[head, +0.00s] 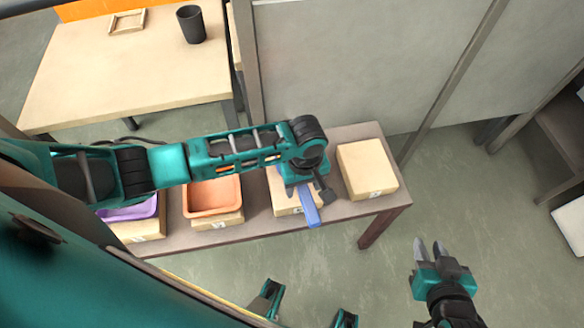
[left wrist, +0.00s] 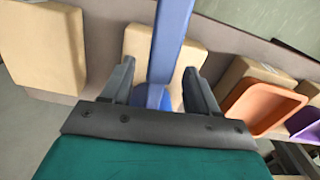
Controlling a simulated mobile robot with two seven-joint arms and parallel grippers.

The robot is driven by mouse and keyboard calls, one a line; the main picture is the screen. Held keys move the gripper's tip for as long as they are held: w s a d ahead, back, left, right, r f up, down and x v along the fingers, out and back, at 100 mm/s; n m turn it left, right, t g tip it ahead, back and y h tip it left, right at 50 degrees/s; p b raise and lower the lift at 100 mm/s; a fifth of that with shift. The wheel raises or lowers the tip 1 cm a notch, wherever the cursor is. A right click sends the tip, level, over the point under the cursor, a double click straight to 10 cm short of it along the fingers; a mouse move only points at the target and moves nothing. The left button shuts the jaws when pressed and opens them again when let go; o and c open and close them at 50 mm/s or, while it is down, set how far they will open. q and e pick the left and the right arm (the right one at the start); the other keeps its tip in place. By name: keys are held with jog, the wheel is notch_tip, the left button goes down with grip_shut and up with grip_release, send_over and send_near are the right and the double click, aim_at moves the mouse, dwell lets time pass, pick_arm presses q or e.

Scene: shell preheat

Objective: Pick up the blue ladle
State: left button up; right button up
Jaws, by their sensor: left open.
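The blue ladle (head: 309,205) lies on a light tan box (head: 281,188) on the long low table, its handle sticking out past the box's front edge. In the left wrist view the ladle's long handle (left wrist: 170,40) runs up the picture, and its rounded bowl (left wrist: 152,97) is partly hidden by my gripper. My left gripper (head: 310,187) is above the ladle. In the left wrist view its open fingers (left wrist: 159,68) stand on either side of the ladle, with gaps visible. My right gripper (head: 431,244) is open and empty over the floor at the right.
An orange tray (head: 213,196) and a purple tray (head: 130,209) sit on boxes to the left. A bare tan box (head: 367,168) is to the right. Behind stands a grey panel (head: 350,65). A table (head: 95,75) with a dark cup (head: 191,24) is at the back left.

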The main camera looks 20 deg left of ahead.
pick_arm(q)
jog(key=shift+f, duration=0.4)
jog(key=c, duration=1.1)
grip_shut()
jog(key=shift+r, duration=0.15)
